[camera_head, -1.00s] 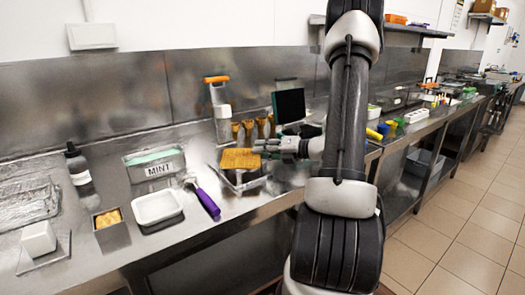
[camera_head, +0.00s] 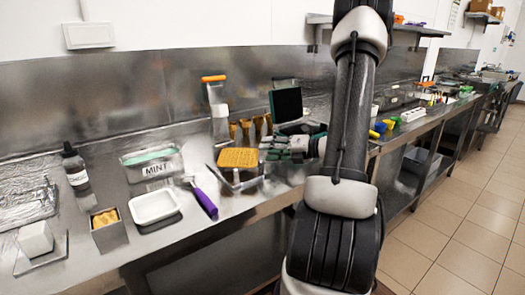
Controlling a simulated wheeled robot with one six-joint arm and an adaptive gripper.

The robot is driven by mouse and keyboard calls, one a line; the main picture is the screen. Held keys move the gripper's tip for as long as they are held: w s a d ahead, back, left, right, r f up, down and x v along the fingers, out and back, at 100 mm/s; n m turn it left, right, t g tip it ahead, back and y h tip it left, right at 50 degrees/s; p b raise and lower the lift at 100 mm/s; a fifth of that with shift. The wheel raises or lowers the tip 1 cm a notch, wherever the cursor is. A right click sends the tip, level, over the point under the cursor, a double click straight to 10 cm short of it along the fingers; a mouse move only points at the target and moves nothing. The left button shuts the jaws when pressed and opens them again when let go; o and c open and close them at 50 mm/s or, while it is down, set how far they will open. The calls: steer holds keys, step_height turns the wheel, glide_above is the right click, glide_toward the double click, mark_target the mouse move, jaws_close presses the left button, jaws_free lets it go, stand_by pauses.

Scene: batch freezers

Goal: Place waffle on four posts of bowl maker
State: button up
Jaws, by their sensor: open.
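The waffle (camera_head: 239,157) is a golden-brown square with a grid pattern. It lies roughly flat on top of the bowl maker (camera_head: 237,184), a metal frame on the steel counter. The posts under the waffle are mostly hidden, so I cannot tell how many bear it. My gripper (camera_head: 268,150) is just right of the waffle, with its fingers pointing left towards it. It is open, and a small gap seems to lie between the fingertips and the waffle's right edge.
Several cones (camera_head: 247,131) stand behind the waffle, beside a dark screen (camera_head: 286,104). An orange-topped dispenser (camera_head: 216,108) stands at the back. A purple-handled scoop (camera_head: 203,199), a white tray (camera_head: 155,207) and a MINT tub (camera_head: 153,163) lie to the left.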

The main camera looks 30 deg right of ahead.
steer(key=v, duration=0.8)
steer(key=shift+s+d, duration=0.1)
steer(key=shift+s, duration=0.1)
steer(key=s+a+r+n+g, duration=0.2)
steer(key=s+a+n+g, duration=0.25)
steer(key=a+n, duration=0.45)
steer(key=s+a+r+n+g, duration=0.25)
steer(key=a+n+g, duration=0.25)
steer(key=a+n, duration=0.35)
steer(key=s+r+n+h, duration=0.3)
steer(key=s+n+h, duration=0.1)
steer(key=n, duration=0.8)
steer(key=s+r+n+h, duration=0.3)
steer(key=s+n+h, duration=0.1)
steer(key=n, duration=0.8)
steer(key=shift+s+d+r+t, duration=0.2)
steer(key=shift+s+t, duration=0.15)
steer(key=shift+s, duration=0.3)
